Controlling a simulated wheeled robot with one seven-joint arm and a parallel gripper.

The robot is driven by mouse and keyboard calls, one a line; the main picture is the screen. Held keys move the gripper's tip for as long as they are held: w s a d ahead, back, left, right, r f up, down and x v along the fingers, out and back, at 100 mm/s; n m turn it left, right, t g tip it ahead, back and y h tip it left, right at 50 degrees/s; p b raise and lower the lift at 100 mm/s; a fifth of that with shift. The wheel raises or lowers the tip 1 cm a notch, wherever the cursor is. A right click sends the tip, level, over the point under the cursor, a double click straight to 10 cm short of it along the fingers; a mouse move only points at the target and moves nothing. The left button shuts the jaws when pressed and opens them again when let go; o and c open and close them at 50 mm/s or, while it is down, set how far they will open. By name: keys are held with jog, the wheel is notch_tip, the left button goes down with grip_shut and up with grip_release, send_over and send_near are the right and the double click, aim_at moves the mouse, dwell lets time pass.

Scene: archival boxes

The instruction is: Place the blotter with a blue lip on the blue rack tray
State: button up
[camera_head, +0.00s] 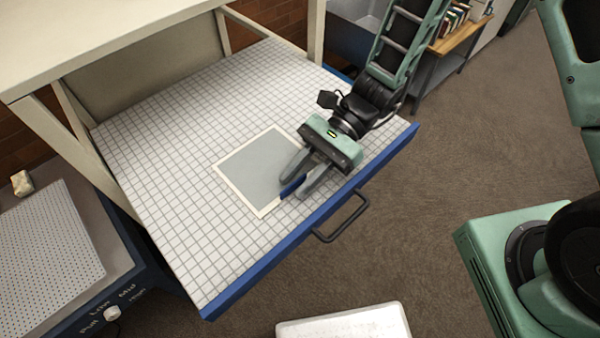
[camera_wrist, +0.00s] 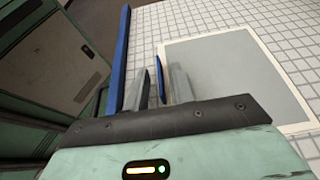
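The blotter (camera_head: 250,167) is a flat grey sheet with a cream border and a blue lip (camera_head: 291,187) on its near right side. It lies on the white gridded surface of the blue-fronted rack tray (camera_head: 180,215), near the front edge. The blotter also shows in the wrist view (camera_wrist: 225,65). My gripper (camera_head: 293,187) is over the blotter's lip side, its fingers apart. In the wrist view the blue lip (camera_wrist: 160,75) shows between the fingers, nearer the right one, with a gap to the left one. Part of the blotter's right side is hidden by my gripper.
The tray has a blue front rail and a dark handle (camera_head: 342,217). A dotted pad (camera_head: 45,245) on a bench with a knob is at lower left. A white slab (camera_head: 345,324) is at the bottom. A bookshelf (camera_head: 455,40) stands at the back. Much of the tray is bare.

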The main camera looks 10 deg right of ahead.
jog(key=shift+r, duration=0.1)
